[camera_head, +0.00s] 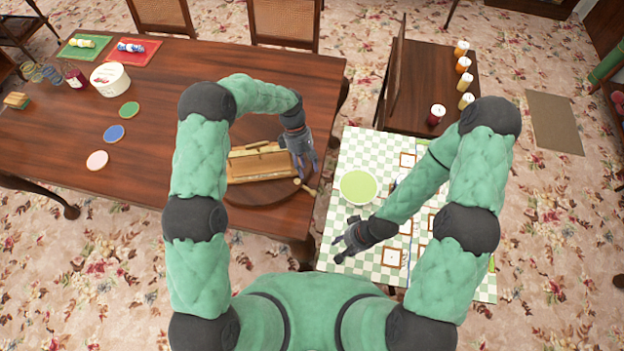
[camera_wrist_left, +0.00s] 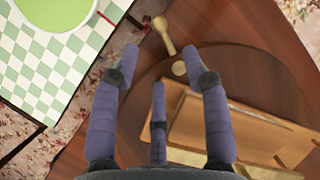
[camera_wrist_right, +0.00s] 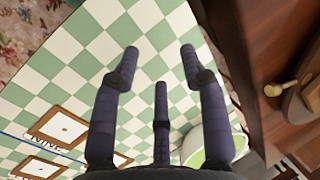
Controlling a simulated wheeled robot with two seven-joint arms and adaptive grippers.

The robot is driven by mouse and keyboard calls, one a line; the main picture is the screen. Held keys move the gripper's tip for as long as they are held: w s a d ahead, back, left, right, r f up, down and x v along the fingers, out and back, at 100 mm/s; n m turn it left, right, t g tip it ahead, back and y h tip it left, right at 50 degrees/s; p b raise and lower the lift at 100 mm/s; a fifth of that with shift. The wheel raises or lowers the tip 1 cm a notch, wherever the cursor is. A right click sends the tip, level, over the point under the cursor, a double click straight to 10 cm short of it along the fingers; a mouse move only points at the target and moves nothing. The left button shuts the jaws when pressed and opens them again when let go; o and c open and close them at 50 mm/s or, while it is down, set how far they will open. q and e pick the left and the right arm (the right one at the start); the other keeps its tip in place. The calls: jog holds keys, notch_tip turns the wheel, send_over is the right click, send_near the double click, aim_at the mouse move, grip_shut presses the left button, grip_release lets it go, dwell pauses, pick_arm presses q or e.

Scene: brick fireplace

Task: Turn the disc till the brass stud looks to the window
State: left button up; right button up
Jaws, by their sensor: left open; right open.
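The disc (camera_head: 265,193) is a round, dark wooden turntable near the right end of the long table; it also shows in the left wrist view (camera_wrist_left: 146,78). A light wooden box-like object (camera_head: 258,163) lies on it. The round brass stud (camera_wrist_left: 179,68) sits near the disc's rim, beside a pale knobbed handle (camera_wrist_left: 163,32) that sticks outward past the rim. My left gripper (camera_head: 305,172) is open above this rim, its fingers apart and empty, near the stud and handle. My right gripper (camera_head: 343,246) is open and empty over the checked cloth. No window shows.
A checked cloth (camera_head: 358,146) with a green-filled bowl (camera_head: 357,187) and framed cards (camera_head: 393,258) covers the table at right. Candle-like jars (camera_head: 465,83) stand behind it. Coloured coasters (camera_head: 114,132) and a white tub (camera_head: 110,77) are on the long table's left. A gap separates the tables.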

aim_at(312, 190)
pick_arm(q)
jog(key=x, duration=1)
grip_shut()
